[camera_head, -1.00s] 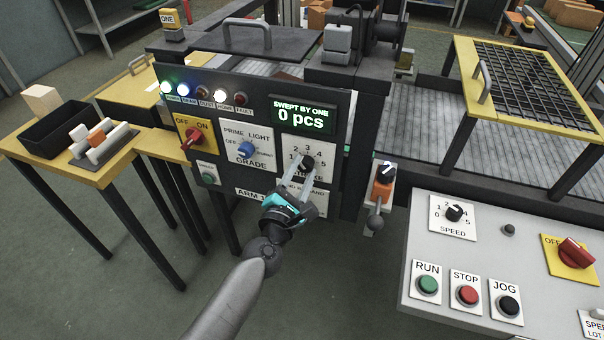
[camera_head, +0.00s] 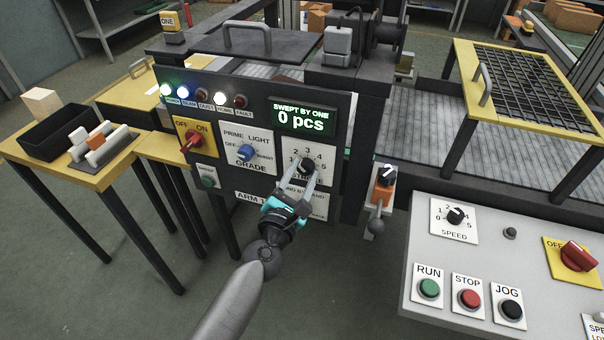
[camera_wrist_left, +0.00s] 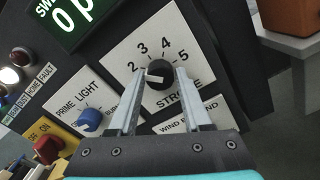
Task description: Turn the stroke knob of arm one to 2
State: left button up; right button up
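The stroke knob (camera_head: 306,165) is a round black knob with a white pointer on a white dial plate of arm one's dark panel. It also shows in the left wrist view (camera_wrist_left: 159,74), where its white mark points left, close to the 2; the 1 is hidden behind a finger. My left gripper (camera_head: 305,172) is at the dial with its fingers apart. In the left wrist view the left gripper (camera_wrist_left: 160,76) has one fingertip on each side of the knob, with narrow gaps; I cannot tell if they touch. My right gripper is not in view.
The blue grade knob (camera_head: 246,152) and red off/on switch (camera_head: 193,139) are left of the dial. The display (camera_head: 304,118) above reads 0 pcs. An orange-backed switch (camera_head: 384,180) is to the right. A grey console (camera_head: 420,262) stands at front right.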

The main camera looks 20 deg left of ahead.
pick_arm(q)
jog(key=o, duration=0.3)
jog(key=shift+s, duration=0.15)
jog(key=s, duration=0.5)
jog(key=s+b, duration=0.1)
jog(key=s, duration=0.9)
jog(key=shift+a+b, duration=0.25)
jog(key=shift+b, duration=0.1)
